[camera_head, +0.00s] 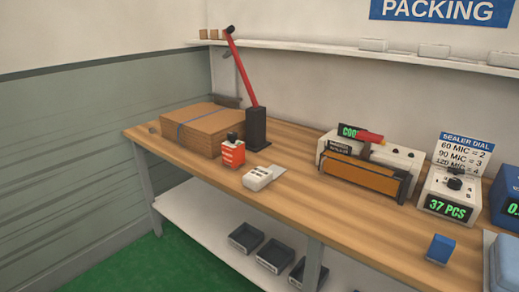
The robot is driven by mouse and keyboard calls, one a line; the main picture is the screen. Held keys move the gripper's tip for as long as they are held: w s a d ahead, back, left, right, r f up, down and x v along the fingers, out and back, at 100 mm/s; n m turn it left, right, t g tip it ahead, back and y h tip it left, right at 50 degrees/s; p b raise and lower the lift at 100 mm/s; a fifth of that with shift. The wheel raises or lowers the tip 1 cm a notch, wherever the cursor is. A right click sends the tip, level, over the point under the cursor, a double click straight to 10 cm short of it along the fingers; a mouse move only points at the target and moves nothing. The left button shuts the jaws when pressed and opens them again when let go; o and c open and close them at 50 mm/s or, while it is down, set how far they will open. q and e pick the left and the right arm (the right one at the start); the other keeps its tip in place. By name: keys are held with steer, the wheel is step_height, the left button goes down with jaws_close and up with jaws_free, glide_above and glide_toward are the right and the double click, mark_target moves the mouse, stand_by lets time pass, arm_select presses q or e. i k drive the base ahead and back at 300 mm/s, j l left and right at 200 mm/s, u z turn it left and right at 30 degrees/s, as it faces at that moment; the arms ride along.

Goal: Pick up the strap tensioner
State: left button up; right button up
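I cannot tell for sure which item is the strap tensioner. A small red block-shaped device (233,153) with a black top and pale marks on its front stands on the wooden bench (315,210), at the front right corner of a brown carton. A long red lever (242,68) rises, tilted left, from a black upright block (257,130) just behind and right of it. The carton (188,130) lies on the bench with a blue strap (182,133) across it. Neither of my grippers is in view.
Farther right are a sealer (363,175), a counter reading 37 PCS (447,204) and a blue block (440,249). Dark bins (273,256) sit on the lower shelf. The bench's middle front is clear.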

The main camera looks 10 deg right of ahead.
mark_target(232, 155)
steer(key=i+j+z, duration=0.2)
steer(key=z, duration=0.2)
steer(key=i+j+z, duration=0.25)
steer(key=z, duration=0.15)
